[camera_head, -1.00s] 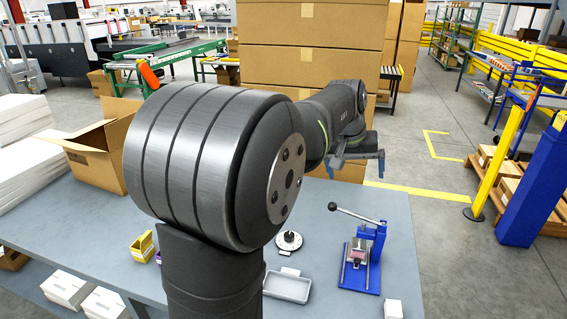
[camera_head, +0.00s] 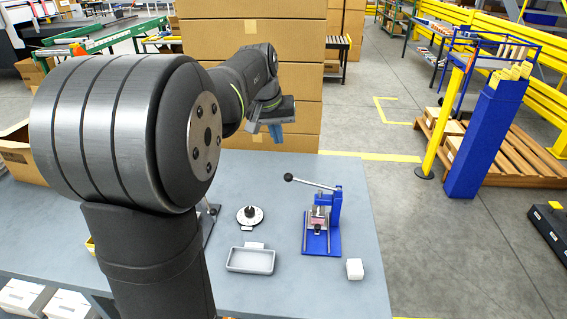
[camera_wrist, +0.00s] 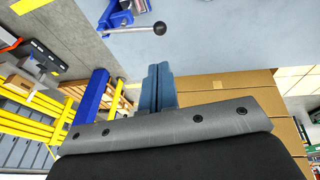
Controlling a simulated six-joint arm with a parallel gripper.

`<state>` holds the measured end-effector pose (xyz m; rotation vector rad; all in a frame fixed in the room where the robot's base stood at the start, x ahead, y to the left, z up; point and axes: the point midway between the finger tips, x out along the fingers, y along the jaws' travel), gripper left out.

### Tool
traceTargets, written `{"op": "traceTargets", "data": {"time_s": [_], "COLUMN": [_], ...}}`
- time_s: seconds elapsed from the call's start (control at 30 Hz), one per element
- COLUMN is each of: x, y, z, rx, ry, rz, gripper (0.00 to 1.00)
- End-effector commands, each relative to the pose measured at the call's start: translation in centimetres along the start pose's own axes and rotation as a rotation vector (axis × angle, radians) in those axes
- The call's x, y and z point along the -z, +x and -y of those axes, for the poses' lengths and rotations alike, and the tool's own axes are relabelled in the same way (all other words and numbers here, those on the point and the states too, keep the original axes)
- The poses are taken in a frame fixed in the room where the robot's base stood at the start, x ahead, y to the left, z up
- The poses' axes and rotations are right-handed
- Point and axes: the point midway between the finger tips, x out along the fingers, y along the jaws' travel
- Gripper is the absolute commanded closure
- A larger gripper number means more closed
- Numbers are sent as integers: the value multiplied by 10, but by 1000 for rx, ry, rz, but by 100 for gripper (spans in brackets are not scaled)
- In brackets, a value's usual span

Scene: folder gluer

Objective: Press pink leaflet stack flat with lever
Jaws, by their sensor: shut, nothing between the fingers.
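A blue lever press (camera_head: 322,232) stands on the right part of the grey-blue table in the head view. Its lever (camera_head: 312,184) sticks out to the left and is raised, with a black ball knob (camera_head: 288,178) at its end. The pink leaflet stack (camera_head: 318,222) sits in the press, small and partly hidden by the press parts. My gripper (camera_head: 277,135) is shut and empty, above the far side of the table and well apart from the press. In the wrist view my blue fingers (camera_wrist: 158,84) are together, and the knob (camera_wrist: 160,28) shows beyond them.
A grey tray (camera_head: 251,260), a round black-and-silver device (camera_head: 250,215) and a small white box (camera_head: 355,268) are near the press. Stacked cardboard boxes (camera_head: 250,60) rise behind the table. Bare tabletop lies behind the press.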

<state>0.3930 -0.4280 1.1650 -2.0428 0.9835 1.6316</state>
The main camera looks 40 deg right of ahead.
Motion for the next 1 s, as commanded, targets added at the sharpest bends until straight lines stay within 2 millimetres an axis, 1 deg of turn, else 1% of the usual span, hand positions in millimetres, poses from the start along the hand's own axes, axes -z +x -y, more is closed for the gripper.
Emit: {"op": "traceTargets", "data": {"time_s": [0.17, 0.27, 0.5, 0.6, 0.7, 0.83, 1.0], "x": [-1, -1, -1, -1, -1, 0, 0], "y": [17, 36, 89, 108, 122, 134, 139], "z": [0, 0, 0, 0, 0, 0, 0], "rx": [0, 0, 0, 0, 0, 0, 1], "ry": [0, 0, 0, 0, 0, 0, 0], "rz": [4, 5, 5, 5, 4, 1, 1], "gripper": [100, 100, 100, 100, 100, 100, 100]}}
